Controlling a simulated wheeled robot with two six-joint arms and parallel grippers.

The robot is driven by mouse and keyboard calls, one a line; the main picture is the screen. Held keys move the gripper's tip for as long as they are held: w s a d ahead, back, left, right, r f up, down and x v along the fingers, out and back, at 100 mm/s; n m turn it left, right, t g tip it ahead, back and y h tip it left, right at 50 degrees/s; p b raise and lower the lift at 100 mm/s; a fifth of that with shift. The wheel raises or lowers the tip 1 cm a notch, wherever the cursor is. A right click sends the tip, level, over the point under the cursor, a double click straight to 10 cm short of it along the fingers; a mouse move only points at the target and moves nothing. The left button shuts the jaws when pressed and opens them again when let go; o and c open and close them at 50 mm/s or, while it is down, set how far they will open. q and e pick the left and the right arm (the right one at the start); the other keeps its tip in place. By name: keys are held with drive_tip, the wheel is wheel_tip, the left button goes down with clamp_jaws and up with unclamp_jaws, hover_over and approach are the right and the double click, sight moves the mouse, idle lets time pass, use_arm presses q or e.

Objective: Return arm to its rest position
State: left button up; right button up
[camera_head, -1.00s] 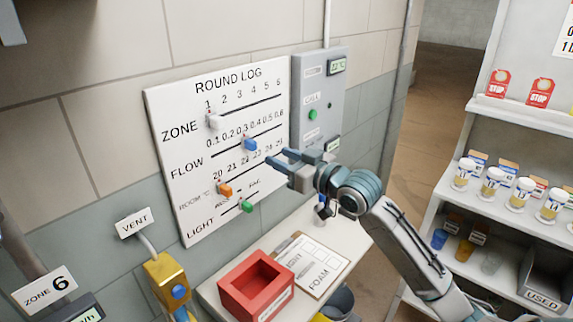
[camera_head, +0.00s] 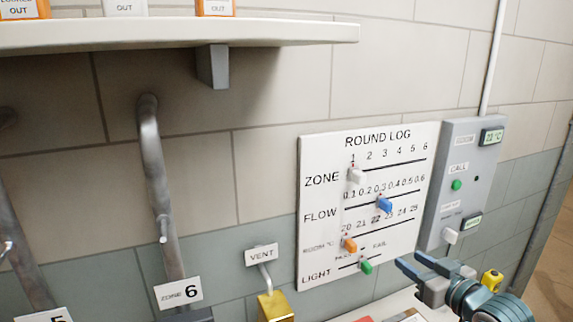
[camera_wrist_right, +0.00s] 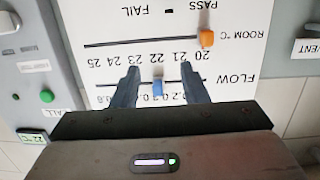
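My right gripper (camera_head: 425,268) shows at the lower right of the head view, in front of the lower right of the Round Log board (camera_head: 328,148). Its two fingers are apart, with nothing between them. In the right wrist view, the open fingers (camera_wrist_right: 168,88) point at the board, which appears upside down, and the blue slider (camera_wrist_right: 158,87) shows beyond the gap between them. In the head view the board carries a white slider (camera_head: 356,174), a blue slider on the flow row, an orange slider (camera_head: 349,245) and a green slider (camera_head: 366,267). My left gripper is not in view.
A grey call panel (camera_head: 462,190) with a green button is right of the board. A shelf (camera_head: 180,36) juts out at the upper left. Pipes (camera_head: 158,190), a Zone 6 sign (camera_head: 178,292) and a yellow vent fitting (camera_head: 275,306) are at the left and below.

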drive_tip(key=s+a+f+m+g+h, duration=0.1)
drive_tip(key=s+f+g+h, duration=0.15)
drive_tip(key=s+f, duration=0.55)
drive_tip(key=s+a+f+g+h, duration=0.1)
drive_tip(key=s+a+f+g, duration=0.3)
drive_tip(key=f, duration=0.7)
drive_tip(key=s+d+f+m+g+h, duration=0.1)
drive_tip(key=s+f+g, duration=0.25)
drive_tip(key=s, duration=0.65)
drive_tip(key=s+d+f+m+g+h, duration=0.1)
drive_tip(key=s+f+g, duration=0.1)
drive_tip(key=s+f, duration=0.5)
wheel_tip(320, 180, down, 29)
drive_tip(key=s+d+g, duration=0.1)
drive_tip(key=s+d, duration=0.2)
drive_tip(key=s+d+f+g, duration=0.1)
drive_tip(key=s+f, duration=1.7)
drive_tip(key=f, duration=0.1)
